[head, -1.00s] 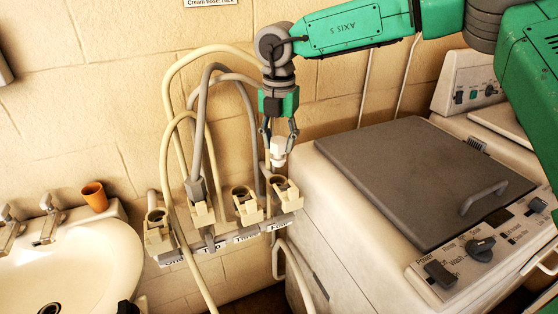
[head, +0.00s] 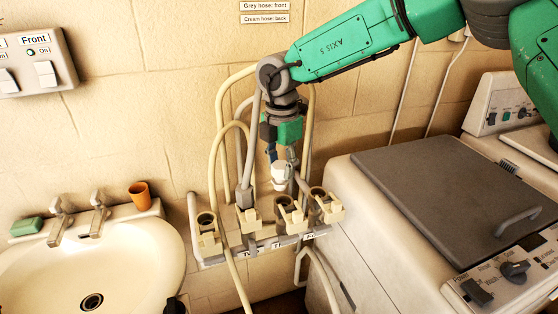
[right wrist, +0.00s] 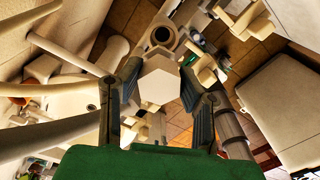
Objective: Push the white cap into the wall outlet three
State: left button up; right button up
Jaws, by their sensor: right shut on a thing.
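The white cap (head: 280,172) is between the fingers of my right gripper (head: 280,157), which is shut on it and points down. In the right wrist view the cap (right wrist: 160,83) fills the gap between the fingertips (right wrist: 160,76). Outlet three (head: 291,214) is a cream fitting with an open round mouth, third from the left on the wall rail. The cap is above its mouth, slightly left, and looks apart from it. Labels below are partly hidden. In the right wrist view an open round mouth (right wrist: 162,35) shows beyond the cap; I cannot tell which outlet. My left gripper is not identifiable.
Outlet one (head: 208,238) is open. Outlet two (head: 249,220) carries a grey hose. Outlet four (head: 327,205) is open on the right. Looped hoses (head: 222,130) stand close to the gripper's left. A washing machine (head: 400,240) is right, a basin (head: 130,250) left.

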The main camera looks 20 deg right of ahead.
aim_at(284, 182)
jog(key=d+f+b, duration=0.2)
jog(key=f, duration=0.1)
jog(key=d+f+b, duration=0.1)
jog(key=shift+f, duration=0.15)
jog(key=a, duration=0.1)
jog(key=a+b, duration=0.1)
jog(key=shift+a+f, duration=0.35)
jog(key=shift+f, duration=0.05)
jog(key=shift+c, duration=0.3)
jog(key=shift+s+a+r, duration=0.1)
jog(key=shift+a, duration=0.25)
grip_shut()
jog(key=shift+d+f, duration=0.2)
jog(key=shift+d, duration=0.8)
jog(key=shift+a+r+p, duration=0.1)
jog(key=shift+a+p, duration=0.2)
jog(key=shift+a, duration=0.4)
pick_arm(q)
jog(key=f, duration=0.1)
jog(key=d+f, duration=0.1)
jog(key=f, duration=0.1)
jog(key=shift+f, duration=0.1)
pick_arm(e)
jog(key=shift+d, duration=0.1)
pick_arm(q)
jog(key=shift+d, duration=0.4)
pick_arm(e)
jog(key=shift+d, duration=0.3)
